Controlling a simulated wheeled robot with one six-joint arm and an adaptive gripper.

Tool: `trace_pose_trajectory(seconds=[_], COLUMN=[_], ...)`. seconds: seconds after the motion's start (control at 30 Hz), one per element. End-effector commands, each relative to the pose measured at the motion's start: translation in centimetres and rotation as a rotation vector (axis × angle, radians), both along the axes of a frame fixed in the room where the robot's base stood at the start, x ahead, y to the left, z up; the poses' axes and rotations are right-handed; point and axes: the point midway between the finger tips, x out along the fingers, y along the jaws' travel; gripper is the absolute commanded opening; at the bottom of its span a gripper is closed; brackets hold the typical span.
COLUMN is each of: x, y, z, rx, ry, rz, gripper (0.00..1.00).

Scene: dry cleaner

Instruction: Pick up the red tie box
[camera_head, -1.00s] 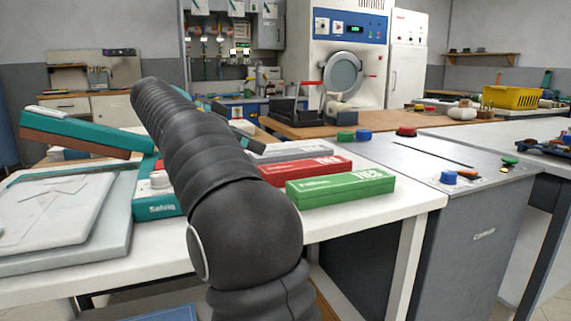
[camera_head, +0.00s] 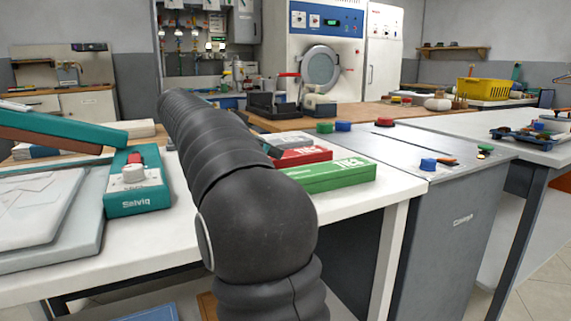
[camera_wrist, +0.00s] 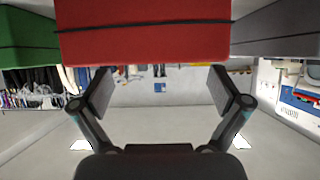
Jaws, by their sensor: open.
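The red tie box (camera_head: 305,156) lies on the white table between a green box (camera_head: 335,174) in front of it and a grey box (camera_head: 287,139) behind it. My arm hides its left part. In the wrist view the red box (camera_wrist: 145,40) fills the top middle, with the green box at left and the grey box at right. My gripper (camera_wrist: 161,76) is open and empty, its two fingers spread below the red box's lower edge in that picture. I cannot tell whether they touch it. In the head view my arm hides most of the gripper.
A teal Selviq unit (camera_head: 136,190) and a press with a pale plate (camera_head: 40,215) stand left on the white table (camera_head: 375,195). A grey metal counter (camera_head: 420,165) with colored knobs adjoins at the right. Green and grey boxes closely flank the red box.

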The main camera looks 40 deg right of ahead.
Motion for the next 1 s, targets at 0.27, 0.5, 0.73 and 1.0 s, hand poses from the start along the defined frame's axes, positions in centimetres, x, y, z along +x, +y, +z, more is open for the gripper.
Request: trace_pose_trajectory(seconds=[0.27, 0.5, 0.73, 1.0], x=[-0.8, -0.8, -0.8, -0.8], y=[-2.5, -2.6, -2.6, -2.6], z=[-1.3, -1.4, -1.4, -1.3], rx=[0.0, 0.0, 0.0, 0.0], ry=[0.0, 0.001, 0.001, 0.0], rz=[-0.001, 0.0, 0.0, 0.0], gripper=[0.99, 0.99, 0.41, 0.31])
